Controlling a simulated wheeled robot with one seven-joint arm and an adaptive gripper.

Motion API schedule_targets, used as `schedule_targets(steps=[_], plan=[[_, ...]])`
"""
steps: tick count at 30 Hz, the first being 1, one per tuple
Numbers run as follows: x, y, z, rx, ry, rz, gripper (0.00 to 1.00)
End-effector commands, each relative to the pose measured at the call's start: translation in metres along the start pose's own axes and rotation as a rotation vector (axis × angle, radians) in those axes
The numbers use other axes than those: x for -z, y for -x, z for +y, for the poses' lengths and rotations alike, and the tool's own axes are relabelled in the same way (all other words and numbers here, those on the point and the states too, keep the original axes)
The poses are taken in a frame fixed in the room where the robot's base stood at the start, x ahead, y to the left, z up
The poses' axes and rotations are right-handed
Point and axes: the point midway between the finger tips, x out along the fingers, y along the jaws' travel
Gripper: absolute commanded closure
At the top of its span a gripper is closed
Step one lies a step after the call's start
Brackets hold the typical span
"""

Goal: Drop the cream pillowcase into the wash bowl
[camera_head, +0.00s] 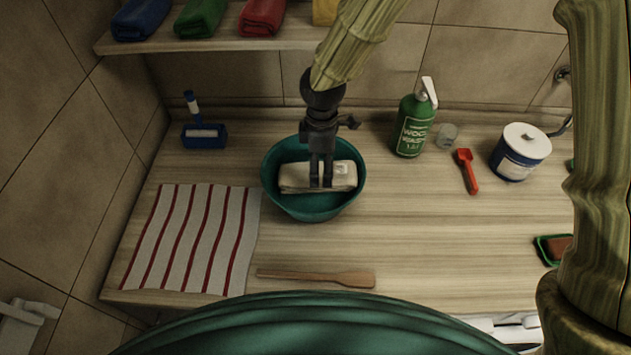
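The cream pillowcase (343,177) is a folded, pale bundle within the outline of the teal wash bowl (313,208), left of the counter's middle. I cannot tell whether it rests on the bowl's bottom or hangs just above it. My gripper (321,185) points down over the bowl, with its dark fingertips at the middle of the pillowcase. The fingers are close together with a narrow gap. Whether they pinch the cloth or only stand against it is unclear. The pillowcase hides part of the bowl's inside.
A red-striped cloth (194,238) lies left of the bowl, and a wooden spatula (318,278) in front. A shelf (223,44) with folded cloths is above. The counter's right middle is clear.

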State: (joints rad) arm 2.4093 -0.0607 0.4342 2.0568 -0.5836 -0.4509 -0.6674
Motion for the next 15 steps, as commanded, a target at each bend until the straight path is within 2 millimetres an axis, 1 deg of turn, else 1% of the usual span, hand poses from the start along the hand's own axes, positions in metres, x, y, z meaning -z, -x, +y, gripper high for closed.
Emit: schedule_targets(steps=[11, 15], plan=[[-0.0001, -0.0003, -0.0003, 0.001, 0.0, 0.0, 0.02], [0.0, 0.0063, 0.0004, -0.001, 0.0, 0.001, 0.02]])
